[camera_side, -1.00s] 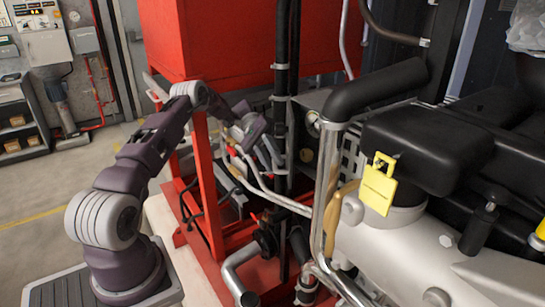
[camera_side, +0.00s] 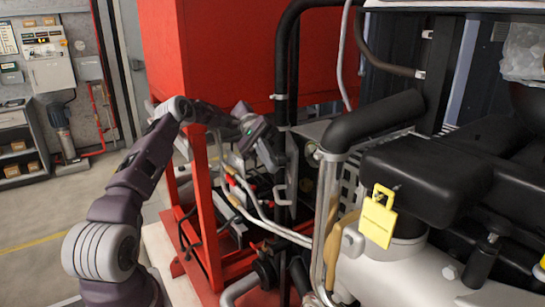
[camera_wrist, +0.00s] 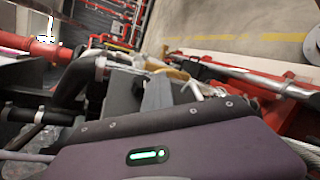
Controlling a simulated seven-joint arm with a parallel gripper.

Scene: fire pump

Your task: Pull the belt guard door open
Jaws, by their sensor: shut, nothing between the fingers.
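My gripper (camera_side: 273,166) is shut and empty, pointing down beside the dark vertical pipes. A small pale bracket-like handle (camera_side: 280,194) shows just below its fingertips; I see a gap between them, but cannot judge the depth. A grey perforated panel (camera_side: 350,186), which looks like part of the belt guard, stands to the right behind a metal pipe. Pipes hide much of it, so I cannot tell the door's edges or how far open it stands. In the wrist view, my gripper's grey finger part (camera_wrist: 157,95) shows beyond the purple wrist housing.
A red tank (camera_side: 208,55) on a red frame (camera_side: 202,190) stands behind my arm. A thick black elbow pipe (camera_side: 375,122) and a silver pipe (camera_side: 322,215) crowd the right. A yellow tag (camera_side: 379,217) hangs by the engine. Open floor (camera_side: 40,205) lies at left.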

